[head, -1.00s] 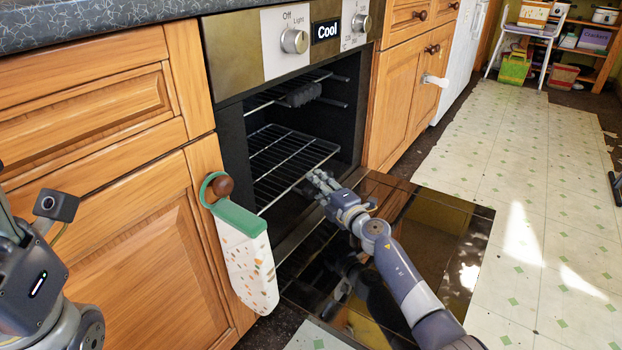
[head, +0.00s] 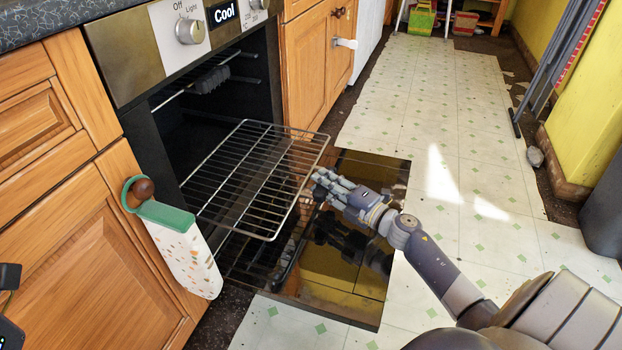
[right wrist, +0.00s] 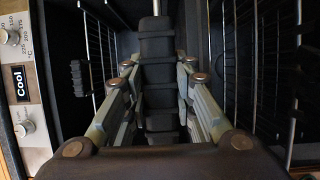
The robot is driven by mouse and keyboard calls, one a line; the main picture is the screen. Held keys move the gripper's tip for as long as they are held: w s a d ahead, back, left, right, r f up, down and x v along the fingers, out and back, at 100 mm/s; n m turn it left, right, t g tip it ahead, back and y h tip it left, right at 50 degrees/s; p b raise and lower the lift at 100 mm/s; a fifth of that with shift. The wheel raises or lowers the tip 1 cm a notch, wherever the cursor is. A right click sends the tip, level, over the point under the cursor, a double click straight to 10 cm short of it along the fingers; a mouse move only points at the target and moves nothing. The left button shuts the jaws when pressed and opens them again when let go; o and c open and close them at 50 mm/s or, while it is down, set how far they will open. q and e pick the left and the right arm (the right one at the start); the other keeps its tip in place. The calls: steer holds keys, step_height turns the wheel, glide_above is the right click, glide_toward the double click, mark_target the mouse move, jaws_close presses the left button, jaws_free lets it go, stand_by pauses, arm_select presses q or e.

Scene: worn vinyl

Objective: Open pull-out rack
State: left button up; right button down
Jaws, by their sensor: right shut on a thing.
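The pull-out rack (head: 250,180) is a wire oven shelf. In the head view it sticks well out of the open oven (head: 190,125), above the lowered glass door (head: 345,265).
A towel with a green top (head: 180,245) hangs from a cabinet knob left of the oven. Wooden cabinets stand on both sides. Pale tiled floor (head: 450,150) lies open to the right. A dark bin (head: 603,215) stands at the right edge.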

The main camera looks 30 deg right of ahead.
steer(key=shift+s+d, duration=0.1)
steer(key=shift+s, duration=0.05)
steer(key=c, duration=1.3)
jaws_free()
steer(key=v, duration=1.2)
steer(key=shift+d, duration=0.1)
